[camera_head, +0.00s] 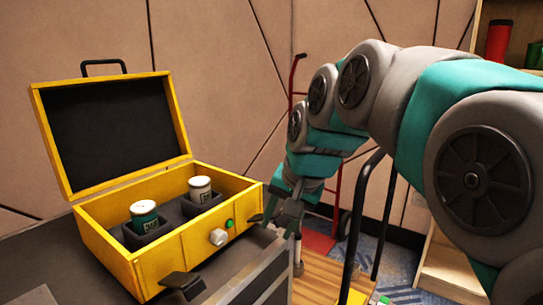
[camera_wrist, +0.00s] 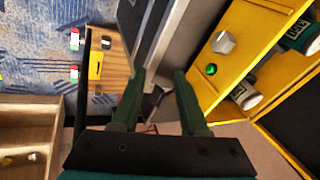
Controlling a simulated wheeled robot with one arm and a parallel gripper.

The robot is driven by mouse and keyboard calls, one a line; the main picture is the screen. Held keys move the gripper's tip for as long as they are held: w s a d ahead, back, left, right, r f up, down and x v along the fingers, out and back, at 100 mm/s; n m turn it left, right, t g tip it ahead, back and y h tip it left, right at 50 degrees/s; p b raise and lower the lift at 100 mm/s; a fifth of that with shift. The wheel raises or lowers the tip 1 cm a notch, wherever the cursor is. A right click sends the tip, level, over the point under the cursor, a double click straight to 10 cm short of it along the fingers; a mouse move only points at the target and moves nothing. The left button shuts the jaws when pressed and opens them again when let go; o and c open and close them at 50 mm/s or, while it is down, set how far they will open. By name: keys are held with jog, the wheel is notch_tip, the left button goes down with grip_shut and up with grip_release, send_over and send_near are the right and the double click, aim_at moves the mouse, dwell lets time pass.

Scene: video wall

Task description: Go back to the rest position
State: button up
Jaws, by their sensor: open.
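My gripper (camera_head: 288,213) hangs beside the right front corner of an open yellow case, apart from it. It also shows in the wrist view (camera_wrist: 157,82), with its two fingers spread and nothing between them. The yellow case (camera_head: 165,262) stands on a dark surface with its lid up. Two cans stand in its dark holders: a green one with a white top (camera_head: 144,215) and a white one (camera_head: 200,188). A silver knob (camera_head: 218,237) and a green button (camera_head: 229,223) sit on the case front.
A red hand truck (camera_head: 318,240) stands behind my arm by the panelled wall. A wooden shelf (camera_head: 450,265) stands at the right, with a red cylinder (camera_head: 498,40) higher up. A wooden board (camera_head: 318,277) with small items lies below, right of the dark surface (camera_head: 50,260).

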jog(key=s+d+f+n+g+h, duration=0.1)
jog(key=s+d+f, duration=0.3)
jog(key=s, duration=0.5)
jog(key=s+d+f+n+g+h, duration=0.1)
jog(key=s+d+f+g, duration=0.1)
jog(key=s+d+f, duration=0.3)
jog(key=s+d+f+n+g+h, duration=0.1)
jog(key=s+d+f, duration=0.3)
jog(key=s+f, duration=0.7)
jog(key=shift+s+d+f+n+g, duration=0.15)
jog(key=shift+s+d+n+g, duration=0.2)
jog(key=shift+s+g, duration=0.55)
